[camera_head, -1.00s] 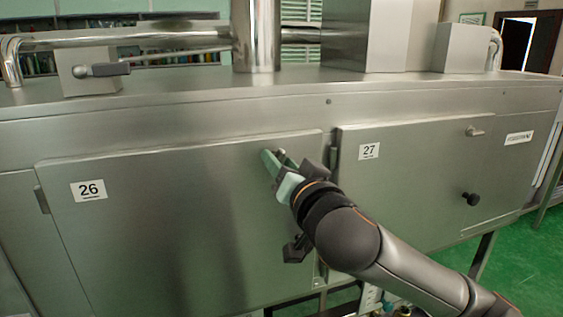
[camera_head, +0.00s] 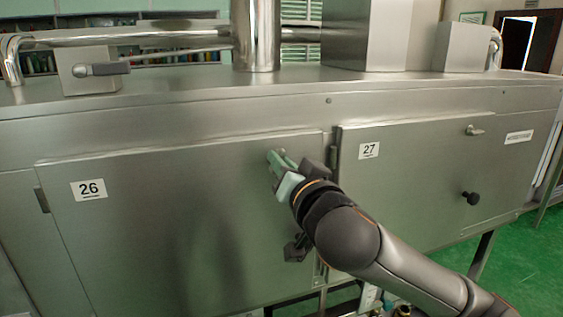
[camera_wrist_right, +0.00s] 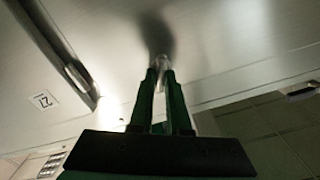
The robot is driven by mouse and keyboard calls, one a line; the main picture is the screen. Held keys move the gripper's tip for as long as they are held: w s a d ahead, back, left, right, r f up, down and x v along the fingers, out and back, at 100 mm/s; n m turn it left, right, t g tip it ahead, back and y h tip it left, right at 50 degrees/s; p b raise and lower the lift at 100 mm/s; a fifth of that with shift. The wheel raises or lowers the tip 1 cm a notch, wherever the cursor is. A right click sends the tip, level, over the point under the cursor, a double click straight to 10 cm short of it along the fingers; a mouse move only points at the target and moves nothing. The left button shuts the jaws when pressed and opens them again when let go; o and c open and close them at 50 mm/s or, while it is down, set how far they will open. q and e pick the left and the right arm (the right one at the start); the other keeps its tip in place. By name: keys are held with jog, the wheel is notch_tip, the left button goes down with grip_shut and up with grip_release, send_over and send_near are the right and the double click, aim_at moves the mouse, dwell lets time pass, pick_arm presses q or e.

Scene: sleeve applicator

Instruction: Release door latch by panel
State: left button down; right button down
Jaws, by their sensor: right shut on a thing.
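The steel door panel labelled 26 (camera_head: 150,215) fills the left half of the head view and looks closed. Its small metal latch (camera_head: 280,153) sits near the upper right corner of the panel. My right gripper (camera_head: 279,163) is at this latch. In the right wrist view the green fingers of the gripper (camera_wrist_right: 163,78) are closed together around the metal latch (camera_wrist_right: 161,63), which shows between their tips. Most of the latch is hidden by the fingers. My left gripper is not in view.
Door panel 27 (camera_head: 400,200) is to the right, with its own small latch (camera_head: 475,131) and a black knob (camera_head: 471,198). A lever valve (camera_head: 98,70) and pipes (camera_head: 150,38) stand on top of the machine. Green floor (camera_head: 520,250) is open at the right.

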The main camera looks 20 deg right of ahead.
jog(key=shift+n+p, duration=1.45)
jog(key=shift+n, duration=1.25)
jog(key=c, duration=0.9)
grip_release()
